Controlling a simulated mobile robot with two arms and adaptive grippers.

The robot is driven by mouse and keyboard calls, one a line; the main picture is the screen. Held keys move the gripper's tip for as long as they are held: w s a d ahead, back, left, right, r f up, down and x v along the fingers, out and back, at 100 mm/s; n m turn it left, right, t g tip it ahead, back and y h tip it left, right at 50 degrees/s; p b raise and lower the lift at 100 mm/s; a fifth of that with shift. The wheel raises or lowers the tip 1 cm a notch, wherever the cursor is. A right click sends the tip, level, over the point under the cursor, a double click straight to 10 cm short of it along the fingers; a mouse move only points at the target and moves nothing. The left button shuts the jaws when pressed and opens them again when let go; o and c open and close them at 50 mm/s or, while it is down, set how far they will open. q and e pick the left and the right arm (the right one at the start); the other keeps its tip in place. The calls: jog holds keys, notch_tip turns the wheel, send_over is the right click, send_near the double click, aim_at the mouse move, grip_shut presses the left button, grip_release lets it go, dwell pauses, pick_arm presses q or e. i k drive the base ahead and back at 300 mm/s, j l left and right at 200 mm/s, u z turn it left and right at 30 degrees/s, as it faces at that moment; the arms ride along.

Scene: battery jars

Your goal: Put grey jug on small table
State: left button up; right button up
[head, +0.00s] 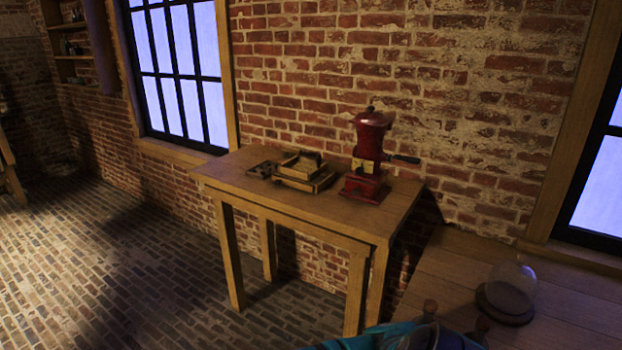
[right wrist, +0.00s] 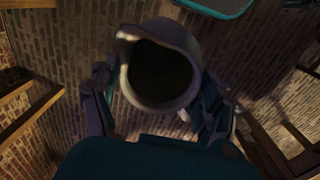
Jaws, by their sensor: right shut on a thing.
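The grey jug (right wrist: 160,72) is in the middle of the right wrist view, its dark open mouth facing the camera. My right gripper (right wrist: 163,92) is shut on it, with a finger on each side. In the head view only a teal part of my right arm and a dark blue-grey part show at the bottom edge; the jug cannot be made out clearly there. The small wooden table (head: 225,178) stands against the brick wall, upright and apart from my gripper. My left gripper is in neither view.
A red coffee grinder (head: 369,160) with a side handle stands toward the table's right end. Wooden boxes (head: 303,172) lie left of it. The table's front and left parts are bare. A glass dome (head: 511,287) sits on a wooden surface (head: 455,262) at right.

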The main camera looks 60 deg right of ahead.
aim_at(341, 176)
jog(key=i+l+z, duration=0.2)
jog(key=i+z, duration=0.2)
jog(key=i+l+z, duration=0.1)
jog(key=i+z, duration=0.7)
jog(key=i+j+z, duration=0.15)
jog(key=i+z, duration=0.25)
jog(key=k, duration=0.05)
